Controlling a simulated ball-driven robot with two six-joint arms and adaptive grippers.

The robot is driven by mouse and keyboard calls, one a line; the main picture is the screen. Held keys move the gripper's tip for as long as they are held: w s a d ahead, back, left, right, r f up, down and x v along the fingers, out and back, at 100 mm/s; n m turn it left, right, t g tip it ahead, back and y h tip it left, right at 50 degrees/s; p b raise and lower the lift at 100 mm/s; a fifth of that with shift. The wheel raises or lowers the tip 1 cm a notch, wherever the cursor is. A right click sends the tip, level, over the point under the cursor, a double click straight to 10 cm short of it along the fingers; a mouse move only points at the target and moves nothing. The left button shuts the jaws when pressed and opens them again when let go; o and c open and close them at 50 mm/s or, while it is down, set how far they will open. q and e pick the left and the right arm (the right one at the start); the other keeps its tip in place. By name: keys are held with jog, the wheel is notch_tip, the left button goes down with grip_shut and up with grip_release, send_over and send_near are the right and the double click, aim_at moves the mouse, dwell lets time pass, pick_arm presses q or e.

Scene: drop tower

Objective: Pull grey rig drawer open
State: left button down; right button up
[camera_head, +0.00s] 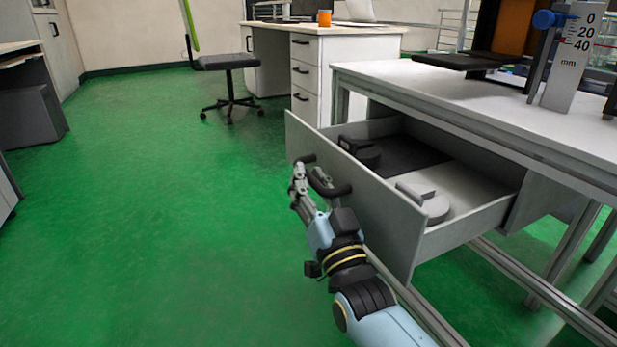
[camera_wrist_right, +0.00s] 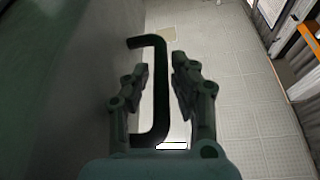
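The grey rig drawer (camera_head: 368,200) stands well out from under the white-topped bench in the head view, with its inside showing. A dark bar handle (camera_head: 330,188) is on its front. My right gripper (camera_head: 299,182) is at this handle. In the right wrist view, the black handle (camera_wrist_right: 159,95) runs between the two fingers of my right gripper (camera_wrist_right: 160,72). The fingers are apart, with a gap at least on the right side of the handle, so they are not clamped on it. My left gripper is in neither view.
The bench (camera_head: 440,90) carries a rig with a millimetre scale (camera_head: 572,60). A chair (camera_head: 226,62) and a desk (camera_head: 335,50) stand behind. Green floor on the left is clear.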

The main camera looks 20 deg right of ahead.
jog(key=v, duration=1.1)
